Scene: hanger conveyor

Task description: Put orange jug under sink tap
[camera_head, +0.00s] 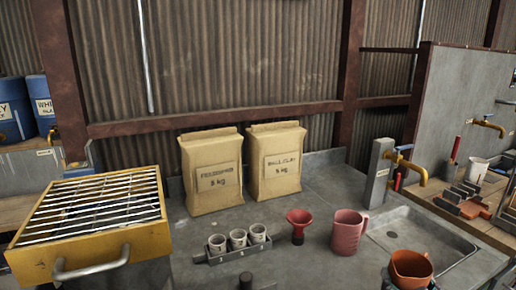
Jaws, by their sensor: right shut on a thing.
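The orange jug (412,270) is at the lower right, in front of the sink's near left edge, its open top up. Its lower part is cut off by the picture's bottom edge. My right gripper (389,279) shows only as a small dark part at the jug's left side; it is shut on the jug. The sink (425,241) is a grey basin with a drain, behind and right of the jug. The sink tap (412,170), yellow with a blue handle, stands on a grey post behind the basin. My left gripper is not in view.
A pink jug (347,233) stands left of the basin, with a red funnel (299,223) and a rack of white cups (238,240) further left. Two clay bags (211,170) stand behind. A yellow grated box (95,216) is at left. A second tap (487,125) is at right.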

